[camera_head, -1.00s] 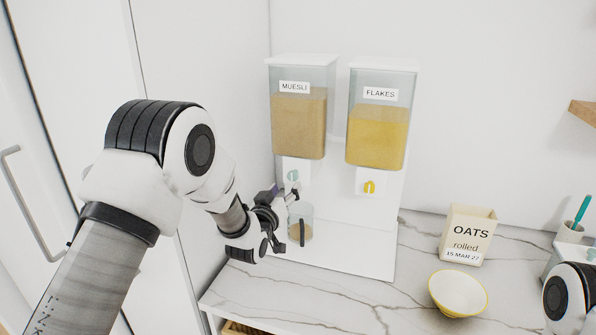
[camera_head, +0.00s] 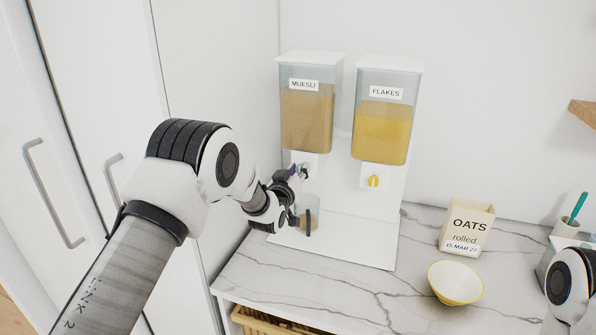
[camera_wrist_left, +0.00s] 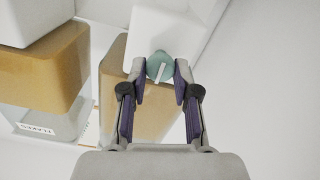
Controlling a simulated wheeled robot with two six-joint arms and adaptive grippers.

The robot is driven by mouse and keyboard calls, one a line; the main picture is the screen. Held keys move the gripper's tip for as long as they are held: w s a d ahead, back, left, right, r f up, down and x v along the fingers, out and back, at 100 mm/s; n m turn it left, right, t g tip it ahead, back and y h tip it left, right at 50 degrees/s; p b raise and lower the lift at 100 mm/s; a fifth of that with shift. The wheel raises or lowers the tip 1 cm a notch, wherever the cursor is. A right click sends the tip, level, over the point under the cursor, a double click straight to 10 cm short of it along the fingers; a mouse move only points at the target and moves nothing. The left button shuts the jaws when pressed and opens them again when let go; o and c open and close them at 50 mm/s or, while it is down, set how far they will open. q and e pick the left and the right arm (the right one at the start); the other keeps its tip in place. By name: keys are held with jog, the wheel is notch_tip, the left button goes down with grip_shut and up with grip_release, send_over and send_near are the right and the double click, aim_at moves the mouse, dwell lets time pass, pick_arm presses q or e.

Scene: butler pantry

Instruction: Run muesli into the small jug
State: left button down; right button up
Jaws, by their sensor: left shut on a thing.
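The muesli dispenser (camera_head: 308,118) stands left of the flakes dispenser (camera_head: 382,130), partly filled with brown grain. Its green knob (camera_wrist_left: 160,66) sits between the fingertips of my left gripper (camera_wrist_left: 160,72) in the left wrist view. My left gripper (camera_head: 299,171) is shut on this knob and covers it in the head view. The small clear jug (camera_head: 309,217) with a dark handle stands upright on the white base, below the muesli outlet. Brown muesli shows in its lower part. My gripper hides some of the jug. My right gripper is out of view.
The yellow flakes knob (camera_head: 373,181) is to the right. An oats box (camera_head: 467,229) and a yellow-rimmed bowl (camera_head: 455,283) stand on the marble counter (camera_head: 340,285). My right arm shows at the right edge. Tall white cabinet doors (camera_head: 105,75) are at the left.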

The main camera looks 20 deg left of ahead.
pick_arm(q)
jog(key=m+b, duration=0.3)
jog(key=b, duration=0.1)
jog(key=shift+m+b, duration=0.3)
jog(key=shift+b, duration=0.05)
jog(key=c, duration=0.9)
grip_release()
jog(key=shift+d, duration=0.1)
jog(key=shift+o, duration=0.2)
jog(key=s, duration=1.1)
jog(key=shift+a+f, duration=0.2)
jog(key=shift+f, duration=0.05)
jog(key=shift+s, duration=0.1)
